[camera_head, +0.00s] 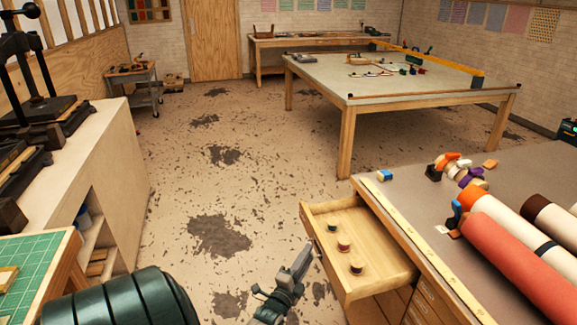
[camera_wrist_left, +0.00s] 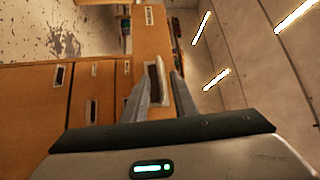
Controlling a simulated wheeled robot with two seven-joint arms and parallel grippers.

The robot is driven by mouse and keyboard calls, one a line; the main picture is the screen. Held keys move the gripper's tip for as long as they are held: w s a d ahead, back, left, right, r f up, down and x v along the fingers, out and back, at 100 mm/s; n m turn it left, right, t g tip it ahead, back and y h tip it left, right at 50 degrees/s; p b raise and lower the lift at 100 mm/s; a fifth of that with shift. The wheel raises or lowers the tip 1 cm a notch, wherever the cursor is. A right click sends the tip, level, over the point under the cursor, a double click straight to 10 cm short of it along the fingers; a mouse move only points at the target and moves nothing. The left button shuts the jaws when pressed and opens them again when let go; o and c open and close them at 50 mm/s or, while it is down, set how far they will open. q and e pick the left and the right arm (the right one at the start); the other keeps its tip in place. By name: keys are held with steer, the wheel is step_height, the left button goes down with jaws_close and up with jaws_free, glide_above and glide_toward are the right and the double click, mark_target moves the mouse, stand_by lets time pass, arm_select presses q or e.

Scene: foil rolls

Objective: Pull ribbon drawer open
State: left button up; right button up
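The ribbon drawer is a light wooden drawer (camera_head: 385,247) pulled out of the workbench at the right of the head view. Three small dark spools (camera_head: 344,243) lie in it. Its front, with a pale-framed dark handle (camera_wrist_left: 157,80), shows in the left wrist view. My left gripper (camera_head: 307,250) is close outside the drawer front. In the left wrist view its two fingers (camera_wrist_left: 160,78) stand apart, one on each side of the handle; I cannot tell whether they touch it. My right gripper is not in view.
The workbench top (camera_head: 408,200) carries large rolls (camera_head: 520,260) and small coloured items. A bench with a green mat (camera_head: 30,268) is at the lower left. A large table (camera_head: 400,80) stands farther back. The stained floor between is clear.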

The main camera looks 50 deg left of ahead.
arm_select(q)
steer(key=b+v, duration=0.3)
steer(key=v, duration=1.3)
steer(key=shift+b, duration=0.35)
steer(key=shift+s+f, duration=0.15)
steer(key=s+d+f+n+g+h, duration=0.25)
steer(key=d+f, duration=0.25)
steer(key=f, duration=0.6)
steer(key=s+d+f+n+g+h, duration=0.1)
steer(key=s+d+f+g+h, duration=0.15)
steer(key=d+f, duration=0.65)
steer(key=s+d+f+n+g+h, duration=0.1)
steer(key=s+d+f+n+g, duration=0.15)
steer(key=f, duration=1.15)
steer(key=s+d+f+n+g, duration=0.1)
steer(key=s+d+f+g, duration=0.1)
steer(key=s+f, duration=0.3)
steer(key=s+d+f+n+g+h, duration=0.1)
steer(key=s+f+g, duration=0.3)
steer(key=s, duration=0.8)
steer(key=s+d+f+n+g, duration=0.1)
steer(key=s+d+f+g, duration=0.2)
steer(key=s+f, duration=0.4)
steer(key=s+d, duration=0.1)
steer(key=s, duration=0.1)
steer(key=shift+s+f+n+h, duration=0.15)
steer(key=shift+s+n+h, duration=0.15)
